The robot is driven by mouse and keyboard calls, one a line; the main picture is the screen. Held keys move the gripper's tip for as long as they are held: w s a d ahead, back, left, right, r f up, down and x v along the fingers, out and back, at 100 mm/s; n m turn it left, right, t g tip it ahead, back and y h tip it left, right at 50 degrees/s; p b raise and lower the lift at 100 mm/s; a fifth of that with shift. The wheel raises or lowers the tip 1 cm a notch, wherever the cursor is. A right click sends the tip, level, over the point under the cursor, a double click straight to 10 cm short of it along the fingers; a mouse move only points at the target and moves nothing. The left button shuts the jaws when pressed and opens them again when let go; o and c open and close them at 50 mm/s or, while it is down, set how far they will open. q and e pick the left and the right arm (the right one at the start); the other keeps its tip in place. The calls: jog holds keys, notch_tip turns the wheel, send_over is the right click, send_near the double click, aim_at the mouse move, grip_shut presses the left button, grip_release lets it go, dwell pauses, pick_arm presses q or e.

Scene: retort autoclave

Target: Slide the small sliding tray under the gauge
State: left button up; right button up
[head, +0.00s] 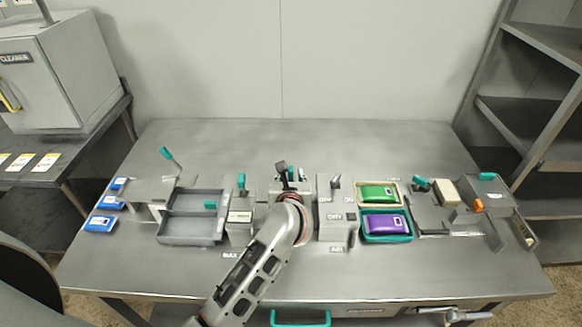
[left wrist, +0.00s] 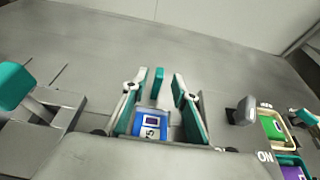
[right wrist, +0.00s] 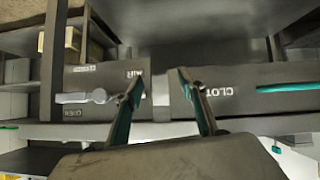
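My left gripper (head: 291,174) is over the middle of the bench in the head view, with my left arm hiding much of what lies below. In the left wrist view its fingers (left wrist: 157,100) are apart. Between and below them lies a blue pack (left wrist: 152,124) with a label, and a teal upright handle (left wrist: 157,84) stands just beyond it. The fingers do not visibly grip either. The small tray itself and the gauge cannot be made out clearly. My right gripper (right wrist: 160,100) is open and empty, facing the bench's drawer fronts in the right wrist view.
A grey two-part tray (head: 163,228) is left of my arm, with blue packs (head: 100,223) farther left. Green (head: 378,192) and purple (head: 383,226) packs lie in bins to the right. A lever (left wrist: 243,110) stands right of the left gripper. The bench's back (head: 300,140) is clear.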

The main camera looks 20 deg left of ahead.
aim_at(291, 171)
pick_arm(q)
jog(key=shift+x, duration=2.4)
grip_shut()
